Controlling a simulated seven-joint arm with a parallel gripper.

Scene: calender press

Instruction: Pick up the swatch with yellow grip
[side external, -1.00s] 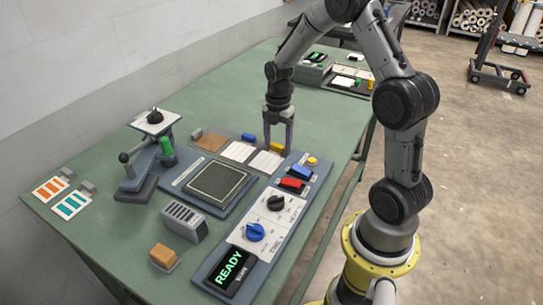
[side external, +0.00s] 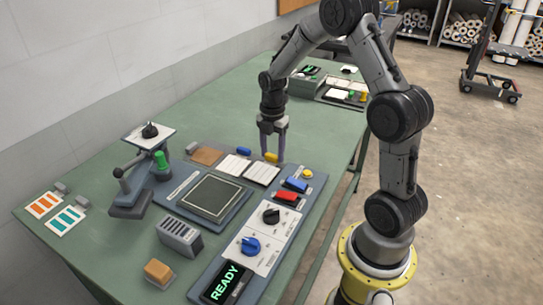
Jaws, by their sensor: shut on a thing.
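The swatch with the yellow grip (side external: 271,157) is a pale sheet (side external: 262,174) at the right end of a row behind the black square press plate (side external: 211,196). My gripper (side external: 271,154) points straight down at the far edge of this swatch, its two fingers shut on the yellow grip. The sheet extends from the grip toward the camera. I cannot tell whether it is clear of the surface. A similar pale swatch (side external: 233,167) with a blue grip (side external: 243,151) lies just to the left.
A brown pad (side external: 206,155) lies left of the swatches. Right of the plate is a panel with blue and red buttons (side external: 287,195), knobs and a READY display (side external: 222,284). A lever stand (side external: 143,170) is at the left.

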